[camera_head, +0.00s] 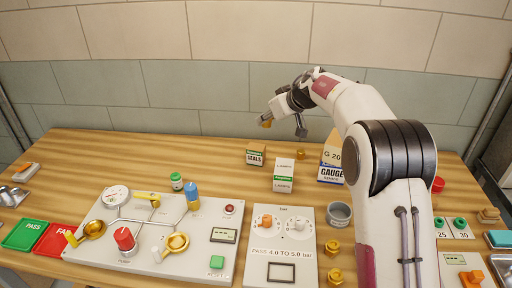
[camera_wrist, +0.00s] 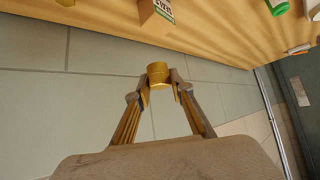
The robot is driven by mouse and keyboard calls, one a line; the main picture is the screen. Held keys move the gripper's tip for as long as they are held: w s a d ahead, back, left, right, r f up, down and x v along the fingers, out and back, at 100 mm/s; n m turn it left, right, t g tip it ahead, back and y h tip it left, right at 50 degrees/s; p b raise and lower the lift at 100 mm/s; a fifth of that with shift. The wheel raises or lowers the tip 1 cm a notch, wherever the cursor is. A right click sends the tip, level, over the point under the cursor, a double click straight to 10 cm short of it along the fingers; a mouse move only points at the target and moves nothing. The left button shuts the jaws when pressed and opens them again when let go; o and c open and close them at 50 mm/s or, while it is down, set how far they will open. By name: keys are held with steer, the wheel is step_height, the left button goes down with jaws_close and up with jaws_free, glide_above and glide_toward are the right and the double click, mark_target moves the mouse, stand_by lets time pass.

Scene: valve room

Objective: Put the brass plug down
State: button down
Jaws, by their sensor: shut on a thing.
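The brass plug (camera_wrist: 158,70) is between the two fingertips of my gripper (camera_wrist: 161,86) in the wrist view. The fingers are shut on it and its rounded body sticks out past the tips. In the head view the plug (camera_head: 266,124) is a small gold piece at the end of my gripper (camera_head: 271,118). It is held in the air, with the back wall behind it, above the far part of the wooden bench (camera_head: 225,160).
The seals box (camera_head: 256,154), lamps box (camera_head: 284,175) and gauge box (camera_head: 331,164) stand on the bench below. A grey round dish (camera_head: 339,214) and two brass fittings (camera_head: 333,247) lie to the right of the gauge panel (camera_head: 281,250). Bare wood lies left of the seals box.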

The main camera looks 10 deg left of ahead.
steer(key=shift+n+y, duration=0.3)
steer(key=shift+n, duration=0.1)
steer(key=shift+w+a+r, duration=0.1)
steer(key=shift+w+a, duration=0.45)
steer(key=shift+a, duration=0.35)
steer(key=shift+w+a, duration=0.55)
steer(key=shift+a, duration=0.35)
glide_above(256, 147)
steer(key=shift+w+f, duration=0.1)
steer(key=shift+f, duration=3.05)
steer(key=shift+f, duration=0.1)
steer(key=shift+f, duration=1.8)
steer(key=shift+f, duration=0.15)
steer(key=c, duration=1.8)
jaws_free()
steer(key=shift+o, duration=0.2)
